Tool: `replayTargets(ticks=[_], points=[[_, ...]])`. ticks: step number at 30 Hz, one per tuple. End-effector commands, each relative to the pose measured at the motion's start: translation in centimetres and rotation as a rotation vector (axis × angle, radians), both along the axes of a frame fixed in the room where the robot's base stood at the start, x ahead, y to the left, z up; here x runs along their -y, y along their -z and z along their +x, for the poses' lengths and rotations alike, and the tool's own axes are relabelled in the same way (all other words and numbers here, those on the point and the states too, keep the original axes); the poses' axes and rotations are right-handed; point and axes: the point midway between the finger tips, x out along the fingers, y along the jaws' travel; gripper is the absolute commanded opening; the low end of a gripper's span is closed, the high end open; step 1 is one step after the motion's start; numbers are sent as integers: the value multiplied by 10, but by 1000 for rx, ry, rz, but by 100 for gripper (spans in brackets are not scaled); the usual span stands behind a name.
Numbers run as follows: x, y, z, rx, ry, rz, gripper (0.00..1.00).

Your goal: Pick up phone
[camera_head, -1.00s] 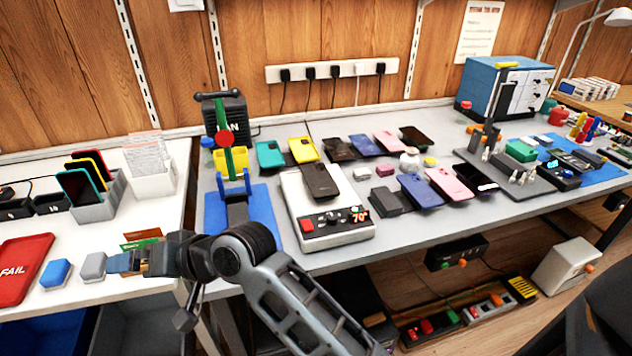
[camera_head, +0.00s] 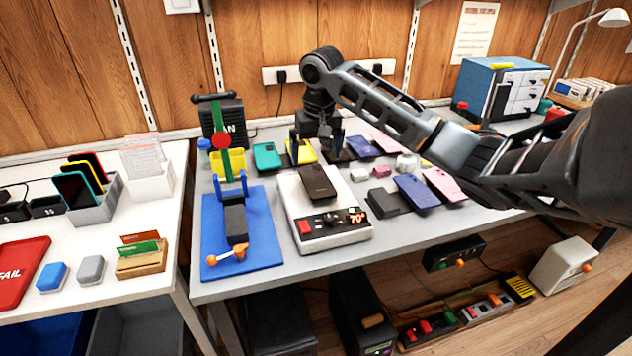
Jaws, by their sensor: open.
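A dark phone (camera_head: 318,182) lies on the white heating plate with a red "70°" display (camera_head: 333,236). My gripper (camera_head: 315,152) is open and points down, just behind that phone and close to the back row of phones. The row holds a teal phone (camera_head: 267,156), a yellow phone (camera_head: 302,150) partly behind my gripper, a blue phone (camera_head: 362,146) and a pink phone (camera_head: 386,142). Whether the fingers touch anything is hard to tell. A front blue phone (camera_head: 416,191) and pink phone (camera_head: 445,184) lie further right.
A press (camera_head: 234,185) with an orange handle stands on a blue mat (camera_head: 262,230) to the left. The left table (camera_head: 110,260) has a red FAIL tray (camera_head: 20,272) and a grey phone rack (camera_head: 100,202).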

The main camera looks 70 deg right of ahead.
Motion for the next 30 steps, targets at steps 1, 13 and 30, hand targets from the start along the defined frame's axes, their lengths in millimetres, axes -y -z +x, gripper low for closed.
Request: replayTargets(ticks=[1,13,30], points=[[4,2,-4,-12,7,-3,100],[11,42,0,-17,9,-5,100],[14,75,5,-14,8,-4,96]])
